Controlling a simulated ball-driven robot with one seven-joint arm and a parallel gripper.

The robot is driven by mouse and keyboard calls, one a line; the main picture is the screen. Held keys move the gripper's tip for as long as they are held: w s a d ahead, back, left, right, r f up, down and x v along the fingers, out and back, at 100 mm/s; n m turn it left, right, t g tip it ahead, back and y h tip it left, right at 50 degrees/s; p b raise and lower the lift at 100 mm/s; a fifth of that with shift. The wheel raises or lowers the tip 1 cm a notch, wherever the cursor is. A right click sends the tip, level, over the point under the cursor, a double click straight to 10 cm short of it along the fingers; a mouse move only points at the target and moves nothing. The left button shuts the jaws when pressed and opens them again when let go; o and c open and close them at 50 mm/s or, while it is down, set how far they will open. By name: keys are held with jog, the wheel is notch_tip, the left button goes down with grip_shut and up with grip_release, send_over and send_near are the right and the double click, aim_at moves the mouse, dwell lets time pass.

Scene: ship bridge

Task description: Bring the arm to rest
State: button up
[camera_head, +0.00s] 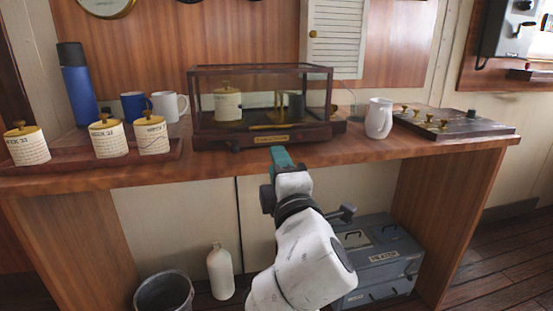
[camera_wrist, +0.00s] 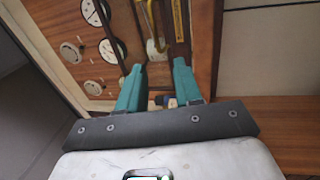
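My gripper (camera_head: 281,156) is raised in front of the wooden desk (camera_head: 350,150), its teal fingers near the desk's front edge, just below the glass display case (camera_head: 262,138). I cannot tell in the head view whether it touches the edge. In the wrist view my gripper (camera_wrist: 157,82) has its two teal fingers spread apart, with a clear gap and nothing held between them. The arm reaches up from the bottom middle of the head view.
Below are a bucket (camera_head: 165,293), a white bottle (camera_head: 220,271) and a grey toolbox (camera_head: 382,262).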

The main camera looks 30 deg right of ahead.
dwell(0.4)
jog(key=s+d+f+m+g+y, duration=0.1)
jog(key=s+f+m+g, duration=0.2)
jog(key=f, duration=0.6)
jog(key=s+d+f+m+g, duration=0.1)
jog(key=s+f+m+g, duration=0.25)
jog(key=f, duration=0.55)
jog(key=s+d+f+m+g+y, duration=0.1)
jog(key=s+f+m+g, duration=0.25)
jog(key=f, duration=0.65)
jog(key=s+f+m+g+y, duration=0.1)
jog(key=s+f+m+g, duration=0.15)
jog(key=s+f, duration=0.4)
jog(key=s+f+m+g+y, duration=0.1)
jog(key=s+f+g, duration=0.25)
jog(key=s, duration=0.65)
jog(key=s+f+m+g+y, duration=0.1)
jog(key=s+f+m+g, duration=0.1)
jog(key=s+f, duration=0.55)
notch_tip(320, 180, up, 30)
jog(key=s+p, duration=0.1)
jog(key=p, duration=2.7)
jog(key=shift+s+d+f+g, duration=0.2)
jog(key=shift+f+g, duration=0.05)
jog(key=shift+g, duration=0.05)
